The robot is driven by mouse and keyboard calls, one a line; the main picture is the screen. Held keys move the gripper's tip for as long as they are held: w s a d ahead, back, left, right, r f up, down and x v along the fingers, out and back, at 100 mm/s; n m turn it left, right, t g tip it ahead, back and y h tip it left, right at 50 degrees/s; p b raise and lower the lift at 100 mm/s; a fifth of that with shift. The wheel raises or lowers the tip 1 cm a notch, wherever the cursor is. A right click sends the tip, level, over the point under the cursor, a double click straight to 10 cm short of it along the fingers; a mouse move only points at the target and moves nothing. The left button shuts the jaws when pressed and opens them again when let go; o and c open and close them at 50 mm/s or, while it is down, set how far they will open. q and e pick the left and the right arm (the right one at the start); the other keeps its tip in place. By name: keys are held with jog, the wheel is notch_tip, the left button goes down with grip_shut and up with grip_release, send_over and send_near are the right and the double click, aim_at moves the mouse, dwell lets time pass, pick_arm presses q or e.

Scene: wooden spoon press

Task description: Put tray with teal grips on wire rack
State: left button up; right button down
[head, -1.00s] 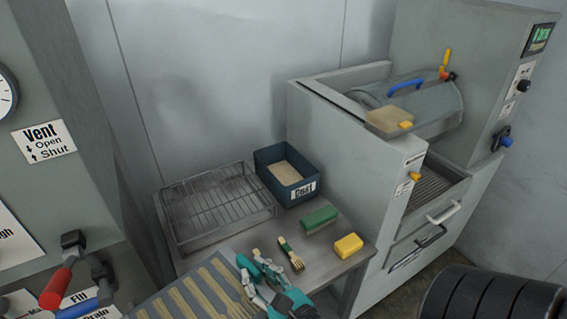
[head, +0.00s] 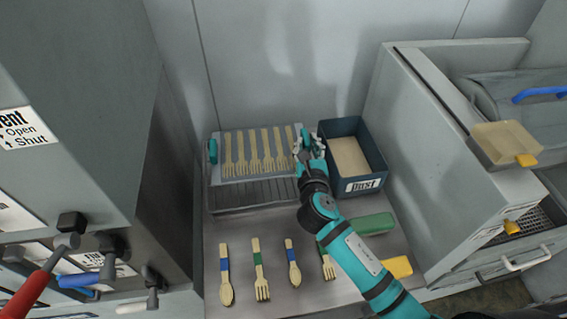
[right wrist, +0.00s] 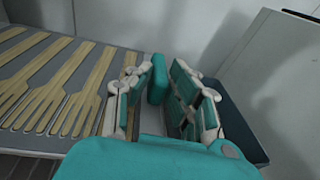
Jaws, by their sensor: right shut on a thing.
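The grey tray (head: 250,180) with teal grips carries a row of several wooden forks (head: 265,150). In the head view it lies over the back part of the wire rack (head: 255,195), whose front wires show. I cannot tell whether its whole underside rests on the rack. Its left grip (head: 212,151) is free. My right gripper (head: 308,147) is shut on the right grip, which shows between its fingers in the right wrist view (right wrist: 157,80). My left gripper is out of view.
A dark blue bin labelled Dust (head: 365,184) stands close to the right of the tray and gripper. Wooden spoons and forks with coloured bands (head: 258,270) lie in front on the table. A green block (head: 372,227) and a yellow block (head: 397,267) lie front right.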

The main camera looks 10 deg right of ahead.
notch_tip(320, 180, down, 5)
jog(key=shift+w+d+f+b, duration=0.1)
jog(key=shift+w+b, duration=0.05)
jog(key=shift+b, duration=0.35)
notch_tip(320, 180, down, 2)
jog(key=shift+f+b, duration=0.15)
jog(key=shift+b, duration=0.25)
jog(key=shift+f, duration=0.2)
jog(key=c, duration=1.2)
grip_release()
jog(key=shift+s, duration=0.2)
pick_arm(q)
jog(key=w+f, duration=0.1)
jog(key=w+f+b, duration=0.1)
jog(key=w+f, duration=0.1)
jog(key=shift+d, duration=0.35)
pick_arm(e)
jog(key=v, duration=1.1)
jog(key=shift+s+r, duration=0.15)
jog(key=shift+s, duration=0.2)
